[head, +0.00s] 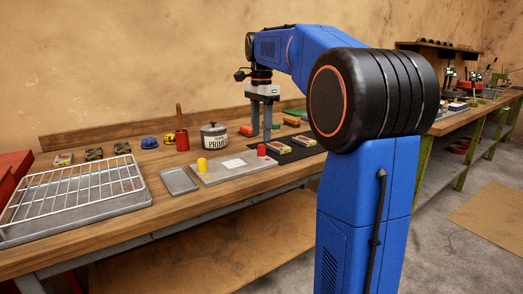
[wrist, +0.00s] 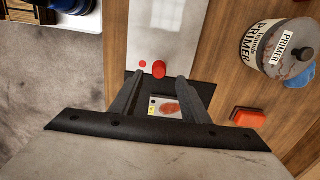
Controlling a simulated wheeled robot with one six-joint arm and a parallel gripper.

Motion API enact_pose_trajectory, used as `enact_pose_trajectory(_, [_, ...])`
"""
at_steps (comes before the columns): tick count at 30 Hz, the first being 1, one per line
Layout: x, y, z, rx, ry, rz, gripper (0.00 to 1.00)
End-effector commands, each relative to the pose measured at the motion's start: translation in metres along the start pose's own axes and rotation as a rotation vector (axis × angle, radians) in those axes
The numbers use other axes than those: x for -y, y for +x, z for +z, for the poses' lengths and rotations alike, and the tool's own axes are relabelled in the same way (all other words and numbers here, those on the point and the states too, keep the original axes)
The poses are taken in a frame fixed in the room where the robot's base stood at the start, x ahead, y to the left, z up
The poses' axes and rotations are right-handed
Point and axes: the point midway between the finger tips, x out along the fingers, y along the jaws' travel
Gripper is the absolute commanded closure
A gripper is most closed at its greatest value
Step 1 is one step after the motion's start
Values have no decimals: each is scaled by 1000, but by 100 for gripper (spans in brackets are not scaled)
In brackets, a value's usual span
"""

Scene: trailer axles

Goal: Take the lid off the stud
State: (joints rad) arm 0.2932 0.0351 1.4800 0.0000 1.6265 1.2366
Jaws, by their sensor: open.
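A grey plate (head: 232,175) lies on the bench with a yellow cap (head: 202,165) at its left end and a red cap (head: 261,149) at its right end. Any stud under either cap is hidden. The red cap also shows in the wrist view (wrist: 158,69), with a small red spot beside it. My gripper (head: 261,138) is open and points down above the right end of the plate. In the wrist view my fingertips (wrist: 160,76) stand either side of the red cap's line. I cannot tell their exact height above it; nothing is held.
A primer can (head: 214,138) stands behind the plate. A small grey tray (head: 179,181) lies to its left, beside a wire rack (head: 85,190) on a larger tray. A black mat (head: 291,156) with small boxes lies to the right. An orange block (wrist: 248,117) is nearby.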

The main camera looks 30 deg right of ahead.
Motion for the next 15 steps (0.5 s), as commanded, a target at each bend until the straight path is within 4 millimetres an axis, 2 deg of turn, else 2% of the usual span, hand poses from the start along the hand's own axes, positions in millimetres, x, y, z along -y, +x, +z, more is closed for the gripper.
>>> enact_pose_trajectory(7, [-1, 15, 0, 0, 0, 1, 58])
enact_pose_trajectory(15, [-2, 50, 0, 0, 0, 1, 58])
